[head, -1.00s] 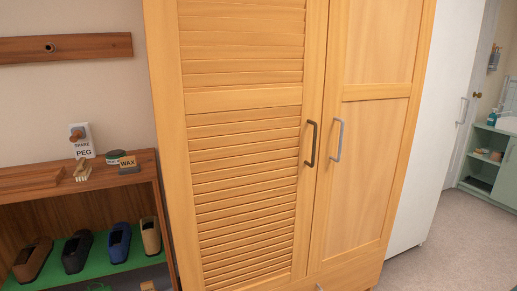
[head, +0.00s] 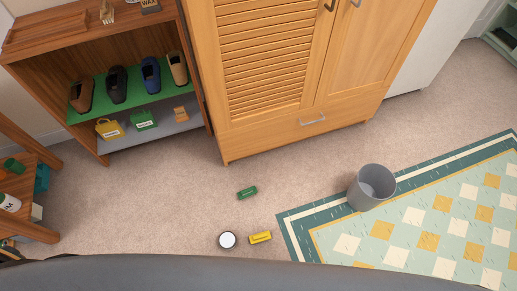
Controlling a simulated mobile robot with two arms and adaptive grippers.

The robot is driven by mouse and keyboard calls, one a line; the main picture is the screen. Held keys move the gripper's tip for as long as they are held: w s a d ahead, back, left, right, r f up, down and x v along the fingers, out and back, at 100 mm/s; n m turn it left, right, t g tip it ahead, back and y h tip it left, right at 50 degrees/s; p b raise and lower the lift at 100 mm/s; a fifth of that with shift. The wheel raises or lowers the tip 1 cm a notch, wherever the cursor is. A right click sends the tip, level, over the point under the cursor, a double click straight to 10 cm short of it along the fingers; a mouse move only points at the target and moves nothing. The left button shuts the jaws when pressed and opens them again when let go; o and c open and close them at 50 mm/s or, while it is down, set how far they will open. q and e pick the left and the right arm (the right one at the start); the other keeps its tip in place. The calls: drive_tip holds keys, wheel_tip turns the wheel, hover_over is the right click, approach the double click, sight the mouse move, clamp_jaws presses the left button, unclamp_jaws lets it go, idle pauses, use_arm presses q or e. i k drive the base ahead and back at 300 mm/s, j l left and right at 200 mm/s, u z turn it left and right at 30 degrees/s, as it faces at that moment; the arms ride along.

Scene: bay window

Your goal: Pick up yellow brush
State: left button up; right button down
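A small yellow block-like item (head: 260,237), which looks like the yellow brush, lies on the carpet in the lower middle of the head view. A round white-topped tin (head: 227,240) sits just left of it, a small gap apart. A similar green item (head: 247,193) lies on the carpet farther back. Neither of my grippers shows in the head view. A dark grey curved surface crosses the bottom edge, close in front of the yellow item in the picture.
A grey bin (head: 371,187) stands at the edge of a patterned rug (head: 345,243). A wooden wardrobe (head: 300,80) and a shoe shelf (head: 40,66) line the back. A wooden stand (head: 38,190) is at left.

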sight(263, 236)
drive_tip(key=k+j, duration=0.15)
drive_tip(key=k, duration=0.3)
drive_tip(key=k+j+z, duration=0.15)
drive_tip(key=k, duration=0.25)
drive_tip(key=k+j, duration=0.15)
drive_tip(key=k, duration=0.3)
drive_tip(key=j+z, duration=0.05)
